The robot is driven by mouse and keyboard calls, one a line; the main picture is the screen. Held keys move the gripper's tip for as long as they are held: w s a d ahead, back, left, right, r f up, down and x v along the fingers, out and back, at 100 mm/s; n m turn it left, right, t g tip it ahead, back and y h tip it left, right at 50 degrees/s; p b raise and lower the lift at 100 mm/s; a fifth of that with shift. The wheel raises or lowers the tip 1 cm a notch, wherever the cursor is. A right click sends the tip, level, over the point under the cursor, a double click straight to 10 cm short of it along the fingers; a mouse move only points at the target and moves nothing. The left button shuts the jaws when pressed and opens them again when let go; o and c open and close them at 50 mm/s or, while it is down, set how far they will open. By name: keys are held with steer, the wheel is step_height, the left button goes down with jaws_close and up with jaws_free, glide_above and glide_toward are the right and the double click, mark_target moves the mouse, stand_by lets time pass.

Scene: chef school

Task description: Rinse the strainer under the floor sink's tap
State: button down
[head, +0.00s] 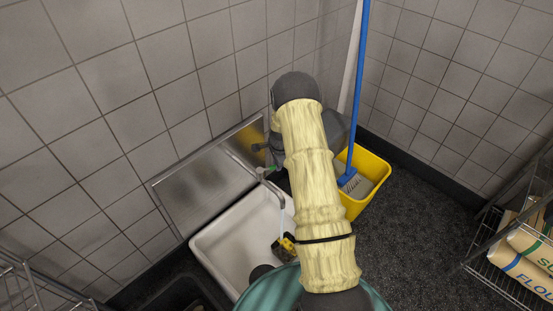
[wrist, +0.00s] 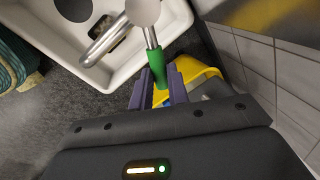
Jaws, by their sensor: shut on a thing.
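The white floor sink (head: 215,243) stands against the wall below a steel splash panel. Its metal tap (head: 240,163) has a green handle (head: 266,170); the tap also shows in the wrist view (wrist: 103,40). A thin pale stream, seemingly water, falls from the spout. A dark and yellow thing, likely the strainer (head: 284,246), lies in the basin below the stream; my arm partly hides it. In the wrist view, my gripper (wrist: 160,72) has its two purple fingers shut on the tap's green handle (wrist: 156,62).
A yellow mop bucket (head: 372,171) with a blue-handled brush (head: 355,95) stands close to the sink's right. A wire shelf (head: 505,282) with flour bags is at the far right, and another rack (head: 20,285) at lower left. Dark floor is clear between bucket and shelf.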

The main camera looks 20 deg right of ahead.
steer(key=shift+a, duration=0.35)
steer(key=c, duration=1.4)
jaws_free()
steer(key=shift+a, duration=0.15)
steer(key=shift+c, duration=0.2)
steer(key=shift+o, duration=0.5)
steer(key=shift+d, duration=0.3)
steer(key=s+r+p, duration=0.2)
steer(key=s+r, duration=0.1)
steer(key=r, duration=1.4)
steer(key=shift+s, duration=0.2)
steer(key=shift+a+r, duration=0.1)
